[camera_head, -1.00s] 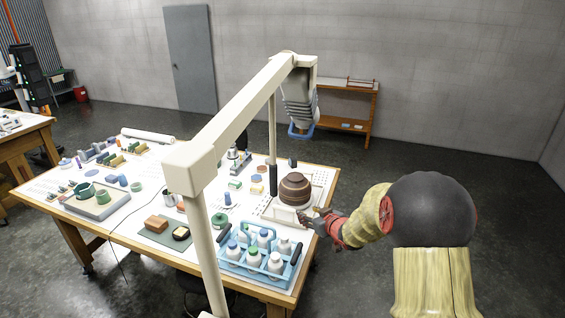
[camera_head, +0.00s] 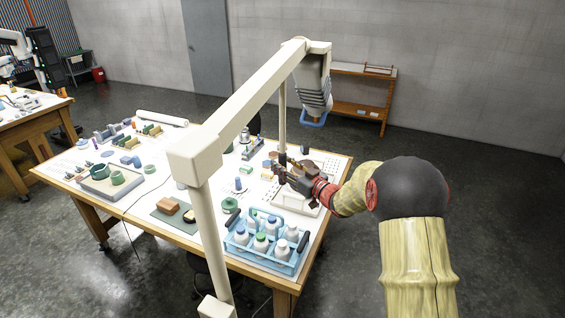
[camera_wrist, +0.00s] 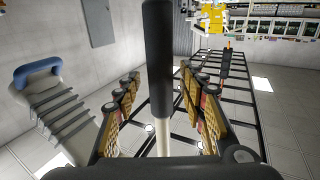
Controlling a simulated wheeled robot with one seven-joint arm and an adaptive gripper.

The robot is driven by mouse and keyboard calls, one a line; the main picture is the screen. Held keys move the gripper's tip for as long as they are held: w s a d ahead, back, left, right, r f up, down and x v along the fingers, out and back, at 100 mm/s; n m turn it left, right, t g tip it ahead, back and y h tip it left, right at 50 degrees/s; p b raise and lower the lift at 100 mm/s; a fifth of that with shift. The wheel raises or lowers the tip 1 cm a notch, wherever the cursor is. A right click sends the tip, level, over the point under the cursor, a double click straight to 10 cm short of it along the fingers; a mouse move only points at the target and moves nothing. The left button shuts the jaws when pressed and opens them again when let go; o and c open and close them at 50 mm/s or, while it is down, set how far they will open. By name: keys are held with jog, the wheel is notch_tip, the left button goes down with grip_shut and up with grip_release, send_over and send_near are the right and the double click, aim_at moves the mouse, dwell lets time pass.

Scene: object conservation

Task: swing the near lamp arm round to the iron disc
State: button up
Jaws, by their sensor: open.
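The cream lamp arm (camera_head: 250,92) runs from a square elbow block near me to a far joint, with a ribbed grey lamp head (camera_head: 313,85) and blue handle there. A thin cream rod (camera_head: 283,112) hangs from the arm and ends in a dark grip. In the wrist view the dark grip (camera_wrist: 158,55) stands between my open fingers, with the pale rod (camera_wrist: 163,135) behind. My gripper (camera_head: 284,168) is at the rod's lower end, over the table; contact with the grip cannot be told.
A blue crate of white bottles (camera_head: 268,243) stands at the table's near edge. A green mat (camera_head: 168,222) with a tan block lies left of it. A grey tray (camera_head: 105,194) with green cups is farther left. The floor right of the table is clear.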

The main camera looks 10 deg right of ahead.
jog(key=shift+w+a, duration=0.25)
jog(key=shift+w, duration=0.15)
grip_shut()
dwell(0.4)
dwell(0.4)
